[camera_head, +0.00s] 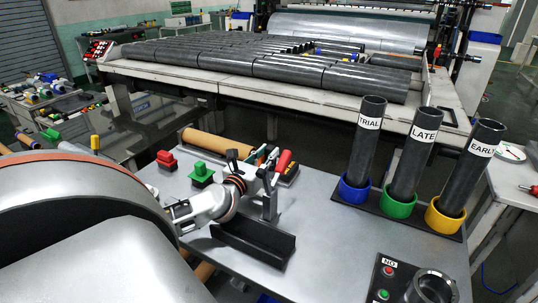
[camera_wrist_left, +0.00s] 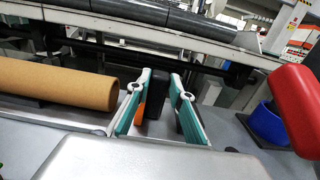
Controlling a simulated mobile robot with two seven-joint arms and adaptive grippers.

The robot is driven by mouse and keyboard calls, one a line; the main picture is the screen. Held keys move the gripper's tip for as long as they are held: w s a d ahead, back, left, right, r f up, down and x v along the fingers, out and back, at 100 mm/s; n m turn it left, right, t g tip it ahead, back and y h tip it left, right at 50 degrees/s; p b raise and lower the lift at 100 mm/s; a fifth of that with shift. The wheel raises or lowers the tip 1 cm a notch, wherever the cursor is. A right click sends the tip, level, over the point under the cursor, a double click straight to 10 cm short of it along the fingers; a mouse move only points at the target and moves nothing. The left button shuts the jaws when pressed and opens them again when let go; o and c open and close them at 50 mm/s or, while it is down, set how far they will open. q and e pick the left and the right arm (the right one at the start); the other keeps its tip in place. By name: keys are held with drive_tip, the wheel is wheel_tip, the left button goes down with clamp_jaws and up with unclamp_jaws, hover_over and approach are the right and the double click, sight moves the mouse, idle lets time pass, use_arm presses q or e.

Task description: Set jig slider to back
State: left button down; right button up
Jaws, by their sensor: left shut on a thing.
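My left gripper (camera_head: 262,156) reaches across the grey table, and its teal fingers (camera_wrist_left: 160,98) show in the left wrist view. They stand on either side of a black block (camera_wrist_left: 157,90), taken as the jig slider, and are shut on it. An orange piece shows beside the block, near the left finger. The wrist and fingers hide much of the jig. My right gripper is not in view.
A cork-coloured roll (camera_head: 203,145) lies behind the gripper. A red block (camera_head: 166,159) and a green knob (camera_head: 202,173) are to the left. A black angled tray (camera_head: 258,244) lies in front. Labelled black tubes (camera_head: 408,158) stand in coloured rings at right.

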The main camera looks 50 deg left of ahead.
use_arm(q)
drive_tip(key=shift+d, duration=0.25)
drive_tip(key=c, duration=2.1)
unclamp_jaws()
drive_tip(key=shift+c, duration=0.2)
drive_tip(key=o, duration=0.4)
drive_tip(key=shift+w+d, duration=0.1)
drive_tip(key=shift+w, duration=0.05)
drive_tip(key=shift+c, duration=0.2)
drive_tip(key=shift+r, duration=0.1)
wheel_tip(320, 180, up, 10)
